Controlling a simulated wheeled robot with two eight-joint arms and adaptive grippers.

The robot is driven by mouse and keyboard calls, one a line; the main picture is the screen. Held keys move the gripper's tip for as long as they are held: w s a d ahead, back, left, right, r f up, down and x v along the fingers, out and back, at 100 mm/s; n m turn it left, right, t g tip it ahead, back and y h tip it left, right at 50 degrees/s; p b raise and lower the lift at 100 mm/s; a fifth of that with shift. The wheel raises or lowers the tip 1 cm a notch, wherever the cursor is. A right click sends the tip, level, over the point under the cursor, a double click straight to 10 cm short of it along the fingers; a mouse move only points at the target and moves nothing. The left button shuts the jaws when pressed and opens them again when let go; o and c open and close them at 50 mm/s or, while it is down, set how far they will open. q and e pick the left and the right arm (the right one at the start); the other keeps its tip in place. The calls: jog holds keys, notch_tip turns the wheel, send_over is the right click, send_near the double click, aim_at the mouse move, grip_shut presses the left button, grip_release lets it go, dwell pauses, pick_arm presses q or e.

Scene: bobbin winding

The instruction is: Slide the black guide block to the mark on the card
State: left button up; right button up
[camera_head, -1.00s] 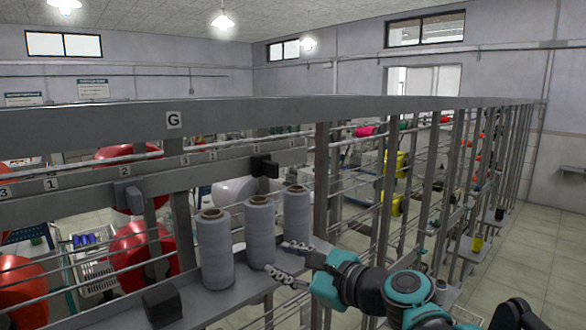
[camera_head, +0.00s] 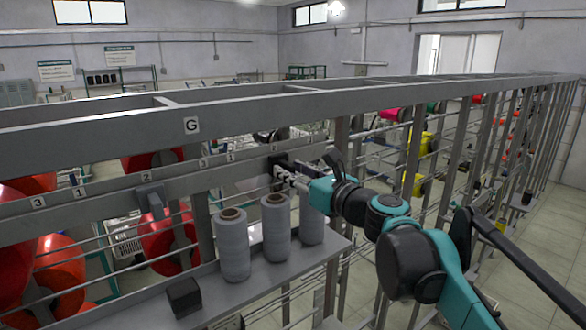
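The black guide block (camera_head: 281,160) sits on the numbered rail (camera_head: 110,192) below the upper beam, right of the middle of that rail. My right gripper (camera_head: 284,177) reaches in from the right, with its fingertips at the lower right of the block. They overlap it in the picture, and I cannot tell whether they grip it. Small numbered cards run along the rail, such as the card "2" (camera_head: 146,178) and the card "3" (camera_head: 38,202). I cannot tell which card bears the mark. My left gripper is not in view.
Several grey yarn cones, one of them this cone (camera_head: 232,247), stand on the shelf (camera_head: 255,300) below my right gripper. A small black box (camera_head: 184,296) lies left of them. A grey guide block (camera_head: 150,197) sits on the rail farther left. Frame posts stand at the right.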

jog(key=shift+s+a, duration=0.1)
jog(key=shift+a, duration=0.05)
jog(key=shift+c, duration=0.3)
grip_shut()
jog(key=s+a, duration=0.6)
jog(key=a, duration=0.3)
jog(key=shift+s, duration=0.25)
jog(key=shift+o, duration=0.3)
grip_release()
jog(key=shift+s+a, duration=0.1)
jog(key=shift+a, duration=0.05)
